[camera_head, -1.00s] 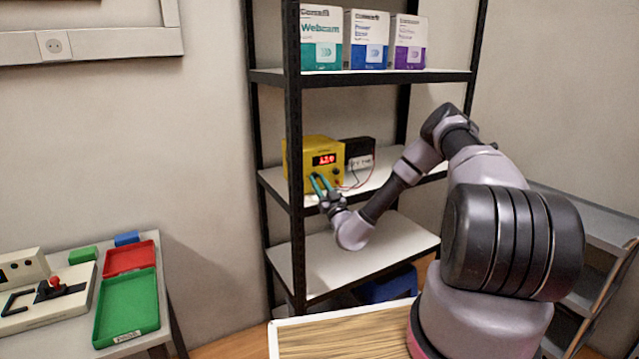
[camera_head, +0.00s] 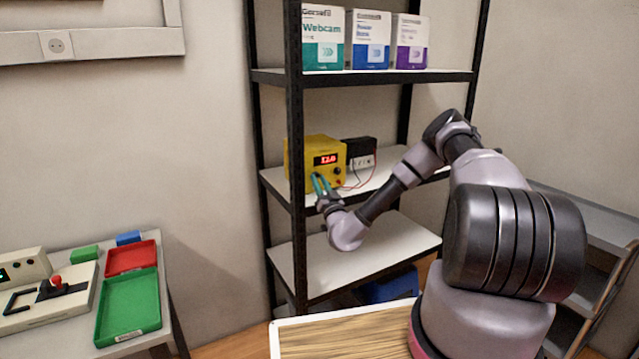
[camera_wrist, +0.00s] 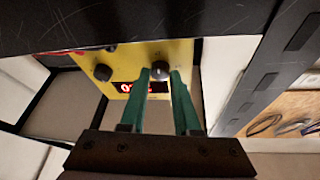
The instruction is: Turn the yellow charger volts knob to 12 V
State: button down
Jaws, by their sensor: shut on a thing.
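The yellow charger (camera_head: 301,160) stands on the middle shelf of the rack. Its red display is lit, but the digits are too small to read surely. In the wrist view the charger's front (camera_wrist: 181,52) shows two dark knobs. One knob (camera_wrist: 160,70) sits between the green fingers of my gripper (camera_wrist: 161,76), which is shut on it. The other knob (camera_wrist: 103,73) is to the left, clear of the fingers. No knob label is readable. In the head view my gripper (camera_head: 321,184) reaches the lower front of the charger.
A black box (camera_head: 360,152) with thin red and dark leads stands right of the charger. A black rack post (camera_head: 295,110) rises close on the left, and the upper shelf (camera_head: 270,77) holds several boxes. A table at left carries red and green trays (camera_head: 128,305).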

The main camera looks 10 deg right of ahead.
jog(key=c, duration=0.6)
grip_release()
jog(key=shift+c, duration=0.2)
jog(key=v, duration=1)
jog(key=shift+s, duration=0.35)
jog(key=shift+f, duration=0.15)
